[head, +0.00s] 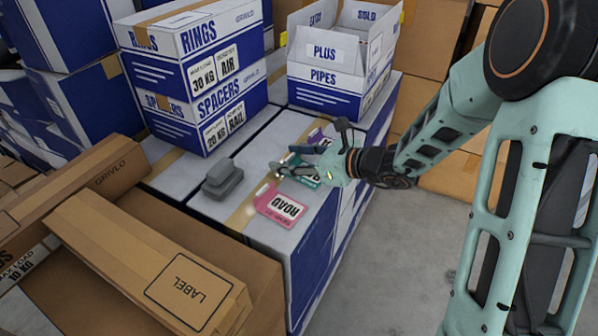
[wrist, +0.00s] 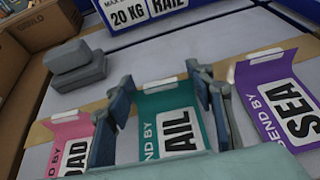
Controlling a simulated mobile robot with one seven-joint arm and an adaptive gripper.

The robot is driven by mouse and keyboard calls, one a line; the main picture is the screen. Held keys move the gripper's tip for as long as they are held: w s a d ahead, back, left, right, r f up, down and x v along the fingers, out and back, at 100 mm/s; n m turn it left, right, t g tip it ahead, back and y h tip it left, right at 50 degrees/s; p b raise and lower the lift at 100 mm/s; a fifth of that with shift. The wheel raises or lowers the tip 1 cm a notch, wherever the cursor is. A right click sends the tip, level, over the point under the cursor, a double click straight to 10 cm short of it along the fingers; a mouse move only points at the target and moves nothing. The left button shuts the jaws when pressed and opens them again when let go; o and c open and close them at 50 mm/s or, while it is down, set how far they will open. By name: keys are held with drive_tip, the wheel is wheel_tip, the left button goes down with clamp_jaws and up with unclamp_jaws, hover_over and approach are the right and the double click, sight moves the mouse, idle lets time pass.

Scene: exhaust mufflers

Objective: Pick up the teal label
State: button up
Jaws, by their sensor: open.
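In the head view the teal label (head: 301,172) is partly covered by my gripper. My gripper (head: 283,168) is open just above it. In the wrist view my gripper (wrist: 167,95) has one finger along each side of the teal label. I cannot tell whether the fingers touch it. The label's near end is hidden by my gripper's body.
A pink ROAD label (head: 280,206) lies to one side and a purple SEA label (wrist: 280,105) to the other. Grey blocks (head: 221,178) sit stacked farther left on the boxes. The open PIPES carton (head: 325,90) and SPACERS box (head: 205,112) stand behind.

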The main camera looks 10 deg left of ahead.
drive_tip(key=c, duration=0.8)
drive_tip(key=shift+r, duration=0.15)
